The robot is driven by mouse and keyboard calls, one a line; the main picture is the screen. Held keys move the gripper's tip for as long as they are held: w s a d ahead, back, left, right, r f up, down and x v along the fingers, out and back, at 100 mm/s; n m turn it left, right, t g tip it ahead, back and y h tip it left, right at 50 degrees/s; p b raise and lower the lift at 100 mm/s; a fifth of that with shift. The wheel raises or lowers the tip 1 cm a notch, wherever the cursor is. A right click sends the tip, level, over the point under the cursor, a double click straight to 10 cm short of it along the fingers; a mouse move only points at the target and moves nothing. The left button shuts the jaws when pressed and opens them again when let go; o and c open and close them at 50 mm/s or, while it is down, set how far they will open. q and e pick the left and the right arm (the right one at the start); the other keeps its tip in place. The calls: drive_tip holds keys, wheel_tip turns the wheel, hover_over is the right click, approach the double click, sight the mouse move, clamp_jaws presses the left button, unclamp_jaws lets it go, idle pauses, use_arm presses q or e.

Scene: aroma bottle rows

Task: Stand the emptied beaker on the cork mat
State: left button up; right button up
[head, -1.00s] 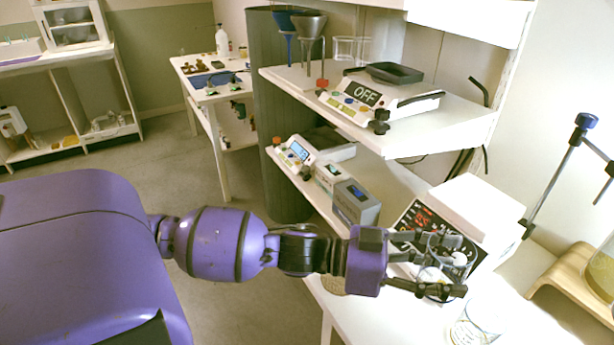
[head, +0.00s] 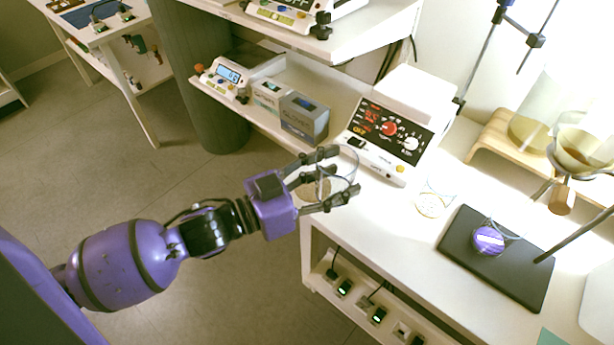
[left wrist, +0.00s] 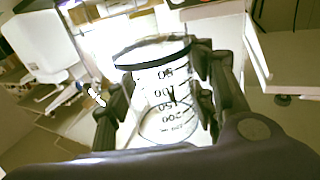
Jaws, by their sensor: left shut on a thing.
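My left gripper (head: 328,179) is shut on a clear glass beaker (head: 348,163) at the left end of the white bench. In the left wrist view the beaker (left wrist: 165,90) sits between the two fingers, with dark volume marks on its wall and no liquid that I can see. The round cork mat (head: 312,190) lies on the bench's left edge, partly hidden by the fingers and the glass. I cannot tell whether the beaker's base touches it. My right gripper is not in view.
A white device with a dark panel (head: 388,130) stands behind the beaker. Another small glass vessel (head: 432,205) stands to the right. A black plate (head: 500,262) holds a purple round item (head: 487,240). A wooden stand (head: 490,135) is at the back right. Bare bench lies in front.

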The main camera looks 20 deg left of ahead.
sight(321, 163)
use_arm(q)
drive_tip(key=w+a+f, duration=0.4)
drive_tip(key=w+f, duration=0.1)
drive_tip(key=w+a+f+b, duration=0.1)
drive_tip(key=w+a+f, duration=0.1)
drive_tip(key=shift+w+a+f, duration=0.2)
drive_tip(key=shift+w, duration=0.15)
drive_tip(key=shift+w+a+f, duration=0.2)
drive_tip(key=shift+w+f, duration=0.05)
drive_tip(key=shift+f, duration=0.1)
drive_tip(key=shift+w+a+f+b, duration=0.15)
drive_tip(key=shift+f+b, duration=0.25)
drive_tip(key=shift+f, duration=1.35)
drive_tip(key=shift+f, duration=0.2)
drive_tip(key=o, duration=1.2)
drive_tip(key=shift+o, duration=0.2)
